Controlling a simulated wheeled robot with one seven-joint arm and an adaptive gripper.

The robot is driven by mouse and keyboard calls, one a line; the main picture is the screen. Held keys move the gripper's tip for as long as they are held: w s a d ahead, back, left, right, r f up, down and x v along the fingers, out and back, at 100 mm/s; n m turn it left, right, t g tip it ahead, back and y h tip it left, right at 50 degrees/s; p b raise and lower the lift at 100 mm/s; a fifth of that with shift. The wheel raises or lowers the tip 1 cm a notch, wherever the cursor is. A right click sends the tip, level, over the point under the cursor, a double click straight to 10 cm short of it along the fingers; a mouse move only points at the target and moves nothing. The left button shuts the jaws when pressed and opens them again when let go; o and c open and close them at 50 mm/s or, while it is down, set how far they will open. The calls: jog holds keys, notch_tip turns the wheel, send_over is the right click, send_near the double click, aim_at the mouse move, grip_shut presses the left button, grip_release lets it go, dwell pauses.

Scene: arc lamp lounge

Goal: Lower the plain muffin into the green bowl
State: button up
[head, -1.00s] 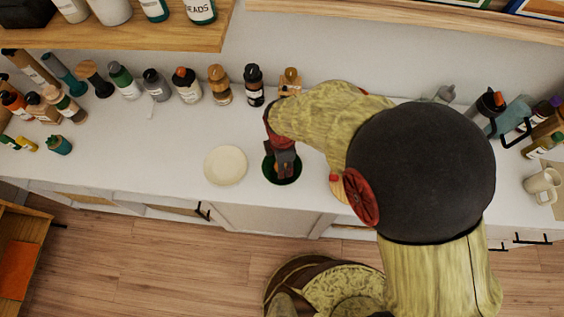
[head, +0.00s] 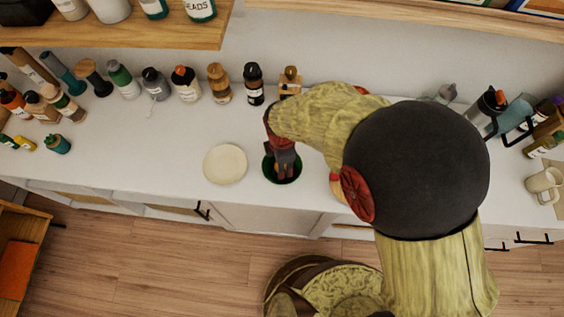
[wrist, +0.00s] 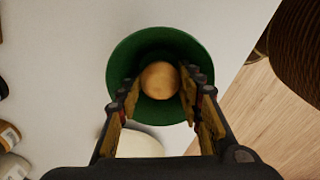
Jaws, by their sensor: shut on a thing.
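The green bowl (head: 269,171) stands on the white counter near its front edge. The wrist view looks down into the bowl (wrist: 123,62). The plain muffin (wrist: 159,80) shows as a round golden-brown top between my fingers, within the bowl's outline. My gripper (head: 283,176) points down over the bowl, and its fingers (wrist: 160,90) are shut on the muffin. The fingertips appear to be inside the rim. I cannot tell whether the muffin touches the bowl's floor. In the head view the muffin is hidden by my gripper.
A cream plate (head: 225,164) lies just left of the bowl. Several bottles (head: 187,84) line the back of the counter. A cream mug (head: 545,182) stands at the far right. A wooden shelf (head: 130,38) overhangs the back left. Counter left of the plate is clear.

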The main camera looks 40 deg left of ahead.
jog(key=shift+f, duration=0.15)
jog(key=o, duration=1.2)
notch_tip(320, 180, up, 12)
dwell(0.4)
